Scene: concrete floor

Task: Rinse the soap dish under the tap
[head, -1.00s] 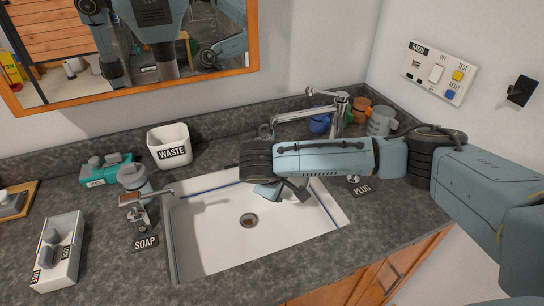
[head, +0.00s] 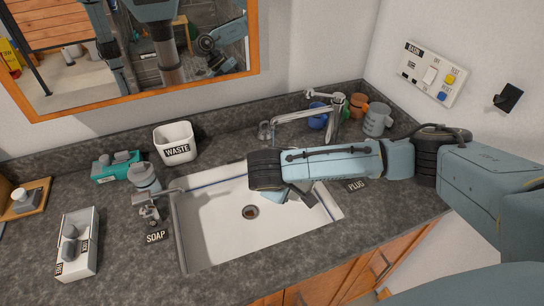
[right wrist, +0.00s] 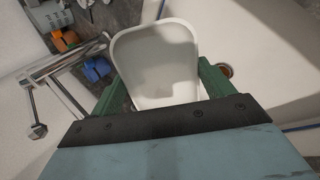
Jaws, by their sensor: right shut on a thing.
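The soap dish (right wrist: 157,65) is a white, shallow, round-cornered dish in the right wrist view. My right gripper (right wrist: 155,88) has its green fingers on either side of the dish and is shut on it. In the head view my right arm reaches over the white basin (head: 215,225), and my right gripper (head: 297,194) is over the basin's right part. The dish is mostly hidden there by my arm. The metal tap (head: 335,115) stands behind the basin; it also shows at left in the right wrist view (right wrist: 60,65). I see no water stream. My left gripper is out of view.
A white waste bin (head: 175,143), a soap dispenser (head: 146,180) and a teal box (head: 116,166) stand left of the basin. A white two-part tray (head: 77,245) lies front left. Mugs (head: 377,119) stand behind right. A switch panel (head: 433,75) is on the wall.

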